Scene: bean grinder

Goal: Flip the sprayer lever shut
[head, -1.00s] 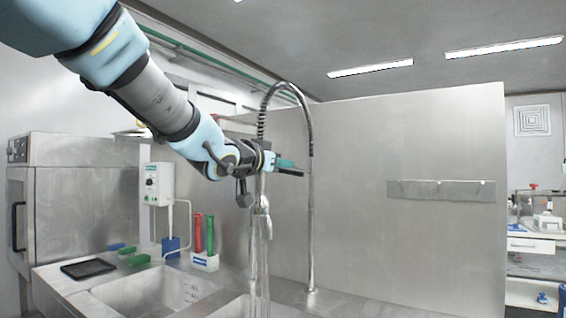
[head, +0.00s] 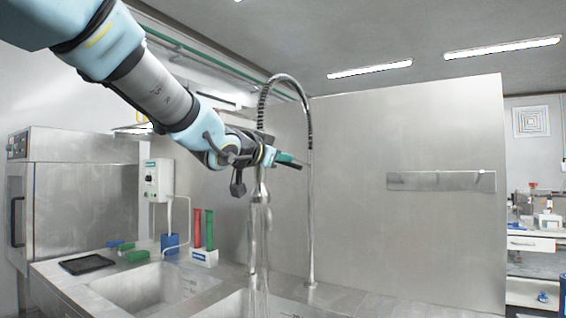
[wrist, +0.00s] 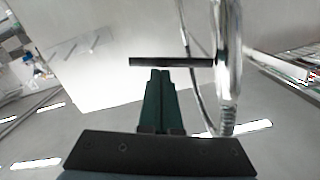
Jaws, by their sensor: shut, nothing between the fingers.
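The metal sprayer (head: 260,190) hangs from the sprung tap hose over the sink, with clear streams (head: 262,240) running down from it. In the wrist view the sprayer body (wrist: 229,60) is at the right. Its black lever (wrist: 172,62) sticks out to the left as a level bar. My gripper (wrist: 160,73) has its green fingers together and empty, with tips right at the bar; I cannot tell whether they touch it. In the head view my gripper (head: 287,158) is beside the sprayer top, and the lever is partly hidden there.
The tall tap pipe (head: 311,220) stands just right of the sprayer. The sink (head: 150,285) is below. A steel panel (head: 420,240) closes off the right side.

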